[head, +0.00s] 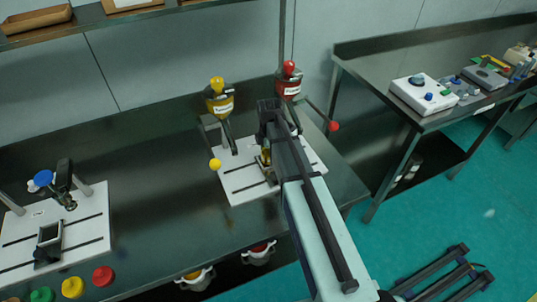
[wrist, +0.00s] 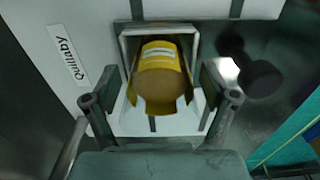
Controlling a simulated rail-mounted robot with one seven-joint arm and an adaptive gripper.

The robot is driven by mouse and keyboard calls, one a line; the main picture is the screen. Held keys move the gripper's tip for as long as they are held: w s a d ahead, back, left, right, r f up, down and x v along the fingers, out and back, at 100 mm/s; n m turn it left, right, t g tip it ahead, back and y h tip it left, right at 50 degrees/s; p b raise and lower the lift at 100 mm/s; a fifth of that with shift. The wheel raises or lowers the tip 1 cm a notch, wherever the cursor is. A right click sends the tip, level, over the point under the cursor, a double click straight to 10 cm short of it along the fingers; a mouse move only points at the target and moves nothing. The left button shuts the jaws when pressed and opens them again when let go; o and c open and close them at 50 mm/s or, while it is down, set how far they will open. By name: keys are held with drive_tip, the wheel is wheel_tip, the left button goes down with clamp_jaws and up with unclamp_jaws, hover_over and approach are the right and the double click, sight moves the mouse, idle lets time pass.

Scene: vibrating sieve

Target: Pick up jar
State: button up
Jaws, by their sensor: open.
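The jar (wrist: 160,82) shows in the wrist view as a yellow body with a pale label band and a brownish round face towards the camera. It sits inside a square grey metal frame (wrist: 126,46). My gripper (wrist: 162,86) is open, with one finger on each side of the jar and a visible gap to it. In the head view, a small yellow part, probably the jar (head: 265,157), shows beside my arm on the white slotted plate (head: 240,185). My arm covers much of that station, and my fingertips are not clear there.
A yellow-labelled hopper (head: 219,103) and a red-labelled hopper (head: 289,86) stand behind the plate. Levers with a yellow ball (head: 215,164) and a red ball (head: 334,126) stick out nearby. Another station (head: 70,225) stands at left. The dark bench between is clear.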

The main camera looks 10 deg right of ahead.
drive_tip(key=c, duration=1.4)
drive_tip(key=shift+o, duration=0.2)
drive_tip(key=shift+r, duration=0.1)
